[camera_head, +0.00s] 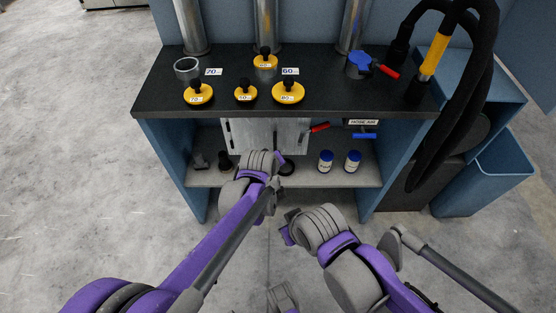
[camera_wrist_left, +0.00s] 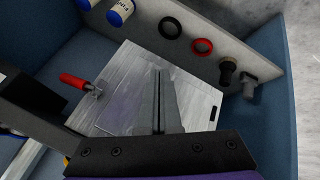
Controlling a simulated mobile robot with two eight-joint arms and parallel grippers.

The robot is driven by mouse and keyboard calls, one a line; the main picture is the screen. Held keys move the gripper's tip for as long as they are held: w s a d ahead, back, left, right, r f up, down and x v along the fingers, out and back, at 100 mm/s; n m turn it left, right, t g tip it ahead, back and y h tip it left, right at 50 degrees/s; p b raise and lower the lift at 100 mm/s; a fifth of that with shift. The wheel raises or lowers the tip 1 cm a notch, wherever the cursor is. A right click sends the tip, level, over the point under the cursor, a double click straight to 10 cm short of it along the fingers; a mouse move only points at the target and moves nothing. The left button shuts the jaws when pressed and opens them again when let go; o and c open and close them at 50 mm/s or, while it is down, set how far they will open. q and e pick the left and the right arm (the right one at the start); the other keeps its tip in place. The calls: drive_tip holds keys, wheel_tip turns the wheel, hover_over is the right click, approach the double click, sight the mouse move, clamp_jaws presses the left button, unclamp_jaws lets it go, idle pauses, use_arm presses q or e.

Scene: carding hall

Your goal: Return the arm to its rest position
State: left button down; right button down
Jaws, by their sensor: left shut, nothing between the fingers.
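My left arm (camera_head: 225,222) comes in from the left and reaches to the front of the workbench's lower shelf. In the left wrist view my left gripper (camera_wrist_left: 160,73) has its two fingers together with nothing between them. Its fingers lie in front of a grey metal panel (camera_wrist_left: 128,75), and I cannot tell whether they touch it. In the head view the fingers are mostly hidden by the wrist. My right arm (camera_head: 345,265) is folded in front of the bench at the right, with its gripper (camera_head: 288,235) mostly hidden behind the wrist.
The black bench top (camera_head: 325,97) carries several yellow knobbed caps and a blue red-handled valve (camera_head: 360,64). Below, the shelf (camera_head: 310,180) holds two blue-lidded jars, a black ring and a red ring (camera_wrist_left: 202,46). A black hose (camera_head: 483,90) and blue bin (camera_head: 490,175) stand right. Left floor is clear.

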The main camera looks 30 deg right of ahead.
use_arm(q)
drive_tip(key=s+r+p, duration=0.1)
drive_tip(key=s+r, duration=0.3)
drive_tip(key=r, duration=0.2)
drive_tip(key=shift+s+r, duration=0.2)
drive_tip(key=shift+r, duration=0.05)
